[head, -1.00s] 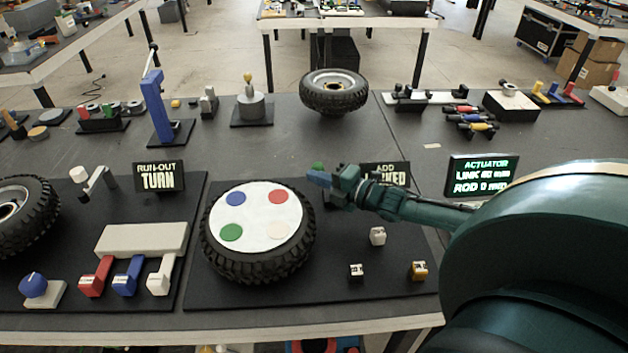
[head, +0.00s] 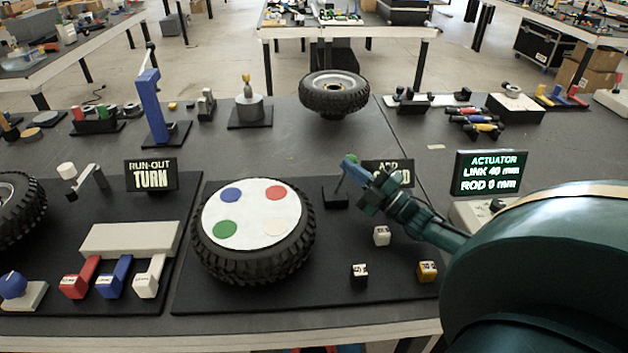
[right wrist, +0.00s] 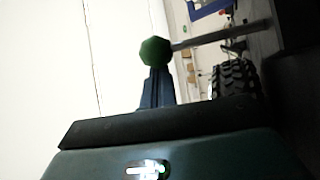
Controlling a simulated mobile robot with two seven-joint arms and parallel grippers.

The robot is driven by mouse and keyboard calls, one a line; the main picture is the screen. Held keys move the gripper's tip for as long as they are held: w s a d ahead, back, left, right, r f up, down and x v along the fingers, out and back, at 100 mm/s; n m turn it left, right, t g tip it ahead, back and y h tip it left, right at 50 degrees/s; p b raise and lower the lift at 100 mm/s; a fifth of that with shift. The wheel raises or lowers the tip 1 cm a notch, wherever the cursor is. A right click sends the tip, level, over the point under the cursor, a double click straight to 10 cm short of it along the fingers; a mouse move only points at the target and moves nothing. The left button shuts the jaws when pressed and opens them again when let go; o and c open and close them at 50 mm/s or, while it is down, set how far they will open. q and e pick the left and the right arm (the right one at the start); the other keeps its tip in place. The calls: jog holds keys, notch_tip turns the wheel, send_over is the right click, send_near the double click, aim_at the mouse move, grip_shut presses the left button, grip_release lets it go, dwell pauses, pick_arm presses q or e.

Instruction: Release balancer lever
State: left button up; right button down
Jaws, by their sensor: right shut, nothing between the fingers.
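The balancer lever stands behind the right side of the balancer wheel (head: 252,262). It has a green knob (head: 351,157) on a thin rod, rising from a dark base (head: 335,200) and leaning a little to the right. My right gripper (head: 350,168) is shut and empty, its blue fingertips right at the knob. In the right wrist view the green knob (right wrist: 155,52) shows just beyond the tips of the closed fingers (right wrist: 157,90), its grey rod running right. I cannot tell whether they touch. My left gripper is not in view.
Several small blocks, one of them white (head: 381,236), lie on the black mat beside the wheel. A sign (head: 388,170) is partly hidden behind my right gripper. The actuator display (head: 486,173) stands to its right. Red, blue and white levers are at the left.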

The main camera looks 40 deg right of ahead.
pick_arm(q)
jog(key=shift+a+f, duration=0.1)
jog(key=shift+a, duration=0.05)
pick_arm(e)
jog(key=shift+d, duration=0.1)
pick_arm(q)
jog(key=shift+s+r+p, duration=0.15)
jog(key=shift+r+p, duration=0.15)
jog(key=shift+p, duration=0.4)
pick_arm(e)
notch_tip(320, 180, up, 10)
jog(key=shift+s+f, duration=0.1)
